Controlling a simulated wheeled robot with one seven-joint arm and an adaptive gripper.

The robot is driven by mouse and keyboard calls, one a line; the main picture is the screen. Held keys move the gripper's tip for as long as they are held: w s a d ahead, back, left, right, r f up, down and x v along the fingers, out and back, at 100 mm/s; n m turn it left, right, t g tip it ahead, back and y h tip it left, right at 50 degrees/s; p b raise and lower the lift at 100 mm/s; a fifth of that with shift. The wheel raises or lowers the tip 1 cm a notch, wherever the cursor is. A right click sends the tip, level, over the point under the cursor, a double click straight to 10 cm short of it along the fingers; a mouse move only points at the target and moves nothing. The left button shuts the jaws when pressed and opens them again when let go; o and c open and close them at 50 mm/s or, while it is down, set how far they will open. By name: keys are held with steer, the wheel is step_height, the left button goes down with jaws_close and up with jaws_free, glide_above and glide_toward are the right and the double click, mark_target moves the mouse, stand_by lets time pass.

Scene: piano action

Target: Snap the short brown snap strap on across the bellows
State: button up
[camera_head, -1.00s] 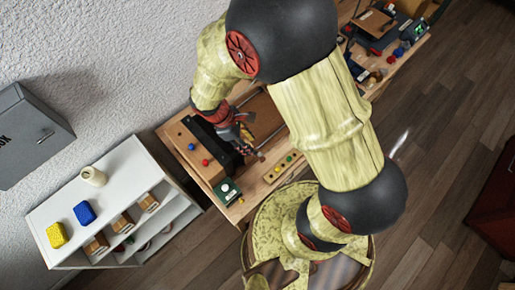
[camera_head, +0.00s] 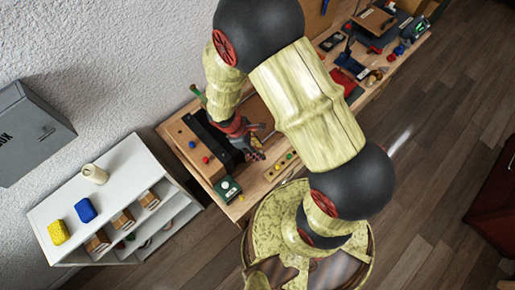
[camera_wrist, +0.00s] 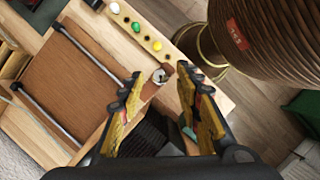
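My gripper (camera_wrist: 160,78) points down over the workbench in the wrist view, its two yellow-and-black fingers apart. A small brown piece with a round silver snap (camera_wrist: 160,75), which looks like the strap end, shows between the fingertips. I cannot tell whether the fingers touch it. A black pleated part (camera_wrist: 150,136), probably the bellows, lies below the fingers and is partly hidden by them. In the head view my gripper (camera_head: 254,150) is over the bench, right beside a long black part (camera_head: 208,133). The strap cannot be made out there.
A wooden rail with coloured buttons (camera_wrist: 137,27) and a brown panel with metal rods (camera_wrist: 75,85) lie near the gripper. A green-topped box (camera_head: 227,187) stands at the bench's front corner. A white shelf (camera_head: 125,190) stands at left. Tools crowd the bench's far end.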

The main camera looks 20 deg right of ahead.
steer(key=shift+c, duration=1.2)
jaws_close()
